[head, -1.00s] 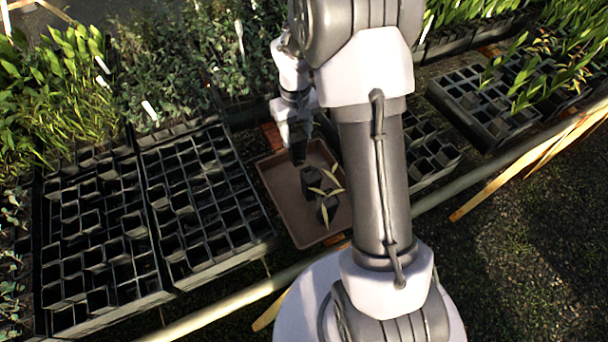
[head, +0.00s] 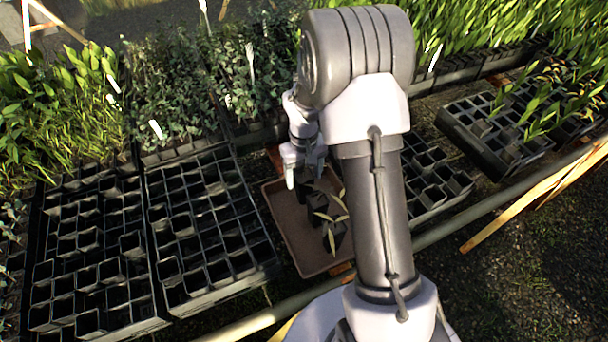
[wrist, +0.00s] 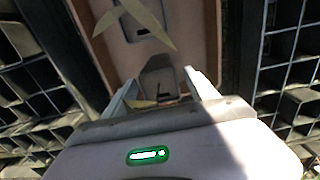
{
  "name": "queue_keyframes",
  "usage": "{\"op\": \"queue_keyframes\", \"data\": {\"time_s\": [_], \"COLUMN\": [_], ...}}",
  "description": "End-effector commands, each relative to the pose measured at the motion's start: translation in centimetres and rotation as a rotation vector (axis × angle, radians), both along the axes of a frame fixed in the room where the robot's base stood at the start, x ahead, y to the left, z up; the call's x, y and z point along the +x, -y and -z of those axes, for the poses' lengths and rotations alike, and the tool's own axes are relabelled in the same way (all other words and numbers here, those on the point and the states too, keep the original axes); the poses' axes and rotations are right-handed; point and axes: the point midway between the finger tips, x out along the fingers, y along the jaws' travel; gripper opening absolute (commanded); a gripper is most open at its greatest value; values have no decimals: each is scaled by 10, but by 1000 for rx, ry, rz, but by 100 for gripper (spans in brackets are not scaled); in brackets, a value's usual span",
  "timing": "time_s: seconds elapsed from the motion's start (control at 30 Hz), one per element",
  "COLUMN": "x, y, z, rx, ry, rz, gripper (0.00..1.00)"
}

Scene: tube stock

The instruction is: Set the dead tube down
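The dead tube is a small dark square pot (wrist: 158,78) with a pale yellowed leaf low on it. In the wrist view it stands between the two fingers of my gripper (wrist: 160,77), with a narrow gap at each side, so the gripper looks open around it. In the head view my gripper (head: 303,172) is low over the back left of the brown tray (head: 292,238); its fingertips and the tube there are dark and hard to tell apart. Other dark tubes with yellowed leaves (head: 336,237) are in the tray, close to the gripper's right.
Black cell trays, mostly empty, stand left (head: 205,225) of the brown tray and right of it (head: 440,185), partly behind my arm. Leafy seedlings (head: 185,85) crowd the back. A pale rail (head: 460,225) runs along the front edge.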

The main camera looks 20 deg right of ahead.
Motion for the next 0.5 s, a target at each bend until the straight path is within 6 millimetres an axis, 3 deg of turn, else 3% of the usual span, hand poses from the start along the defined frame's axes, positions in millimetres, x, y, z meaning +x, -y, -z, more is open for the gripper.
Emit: {"op": "queue_keyframes", "data": {"time_s": [0.17,0.5], "x": [0,1], "y": [0,0], "z": [-11,-104], "rx": [0,0], "ry": [1,3], "rz": [0,0], "gripper": [67,67]}}
